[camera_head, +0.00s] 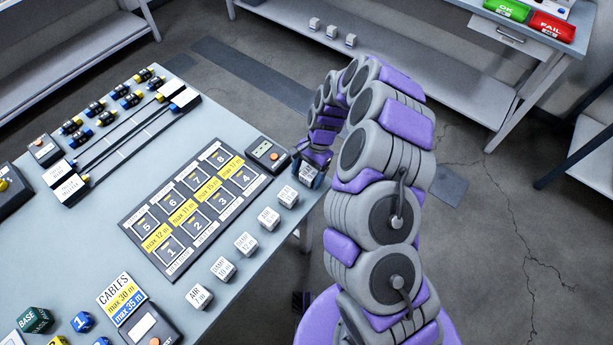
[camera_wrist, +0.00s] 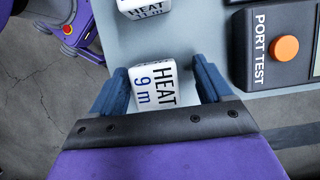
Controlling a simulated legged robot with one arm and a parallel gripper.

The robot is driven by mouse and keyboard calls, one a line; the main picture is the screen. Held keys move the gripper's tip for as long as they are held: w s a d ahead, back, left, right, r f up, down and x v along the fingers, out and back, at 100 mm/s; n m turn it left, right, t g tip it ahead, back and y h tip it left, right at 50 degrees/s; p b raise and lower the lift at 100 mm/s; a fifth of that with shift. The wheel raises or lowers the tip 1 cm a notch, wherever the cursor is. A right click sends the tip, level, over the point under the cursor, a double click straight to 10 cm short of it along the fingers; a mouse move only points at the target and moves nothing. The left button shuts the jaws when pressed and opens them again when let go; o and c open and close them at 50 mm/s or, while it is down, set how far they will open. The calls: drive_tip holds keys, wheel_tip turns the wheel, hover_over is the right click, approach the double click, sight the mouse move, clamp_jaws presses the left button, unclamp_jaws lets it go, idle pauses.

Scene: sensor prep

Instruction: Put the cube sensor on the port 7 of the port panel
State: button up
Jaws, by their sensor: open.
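A white cube sensor labelled "HEAT 9 m" (camera_wrist: 155,82) sits between the two blue fingers of my gripper (camera_wrist: 160,78) in the wrist view. The fingers are open on either side of it, with a visible gap at the right finger; contact on the left is unclear. In the head view my gripper (camera_head: 310,170) is at the table's right edge, largely hiding this cube. The port panel (camera_head: 127,224) lies flat on the table to the left. Its port 7 (camera_head: 196,180) is in the far row, between ports 6 and 8, and appears empty.
A row of white cubes, including one marked "AIR" (camera_head: 199,297), runs along the table's right edge. Another HEAT cube (camera_wrist: 143,9) is close to my gripper. A port test device (camera_head: 268,153) stands between panel and gripper.

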drive_tip(key=shift+d+r, duration=0.1)
drive_tip(key=shift+d, duration=0.5)
drive_tip(key=c, duration=0.4)
drive_tip(key=shift+a, duration=0.5)
drive_tip(key=c, duration=0.6)
drive_tip(key=shift+c, duration=0.8)
drive_tip(key=shift+d, duration=0.1)
